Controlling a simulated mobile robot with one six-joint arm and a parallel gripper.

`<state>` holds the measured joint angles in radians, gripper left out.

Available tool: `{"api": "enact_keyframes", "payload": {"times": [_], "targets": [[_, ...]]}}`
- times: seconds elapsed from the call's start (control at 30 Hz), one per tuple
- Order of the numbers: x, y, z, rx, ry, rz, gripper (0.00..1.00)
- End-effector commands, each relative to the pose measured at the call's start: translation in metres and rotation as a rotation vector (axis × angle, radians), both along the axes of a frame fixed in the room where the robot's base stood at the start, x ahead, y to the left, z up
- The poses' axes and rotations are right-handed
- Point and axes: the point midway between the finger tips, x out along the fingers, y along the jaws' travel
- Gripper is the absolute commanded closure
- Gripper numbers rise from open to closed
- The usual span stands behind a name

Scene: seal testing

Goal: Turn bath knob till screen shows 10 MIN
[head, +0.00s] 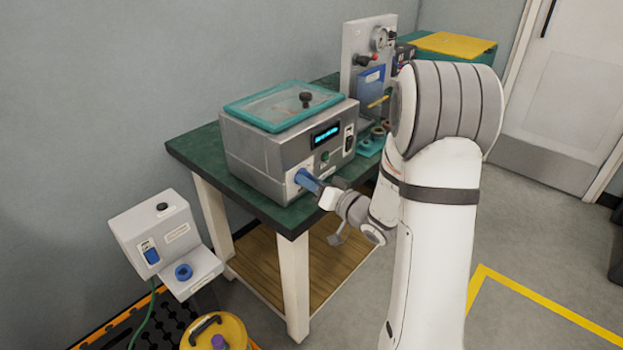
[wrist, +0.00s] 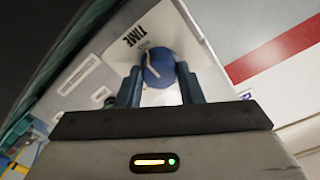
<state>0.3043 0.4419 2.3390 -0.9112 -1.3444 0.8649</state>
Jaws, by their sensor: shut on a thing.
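The bath (head: 262,150) is a grey box with a teal-rimmed clear lid, standing on the green-topped table. Its small screen (head: 326,135) glows blue, but the text is too small to read. The bath knob (wrist: 158,68) is blue with a pale pointer line, on a white plate marked TIME in the wrist view. My gripper (wrist: 158,75) is shut on the knob, one finger on each side of it.
A pressure panel with a gauge (head: 379,39) stands behind the bath on the right. A grey box with a blue switch (head: 152,256) and a yellow lidded container (head: 218,333) are at lower left. The table's front corner (head: 292,236) is bare.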

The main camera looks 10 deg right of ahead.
Motion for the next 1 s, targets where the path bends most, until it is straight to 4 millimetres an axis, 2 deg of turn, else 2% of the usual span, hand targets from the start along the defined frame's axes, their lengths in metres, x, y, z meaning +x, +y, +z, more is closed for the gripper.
{"api": "enact_keyframes", "payload": {"times": [0.53,0.57,0.6,0.8,1.0], "targets": [[-0.0008,0.0000,-0.0023,0.019,0.020,-0.001,0.89],[-0.0008,-0.0001,-0.0024,0.019,0.020,-0.001,0.64],[-0.0008,0.0000,-0.0022,0.019,0.019,-0.001,0.61],[-0.0004,-0.0001,-0.0012,0.018,0.016,0.000,0.45],[-0.0003,-0.0002,-0.0006,0.018,0.015,-0.001,0.45]]}}
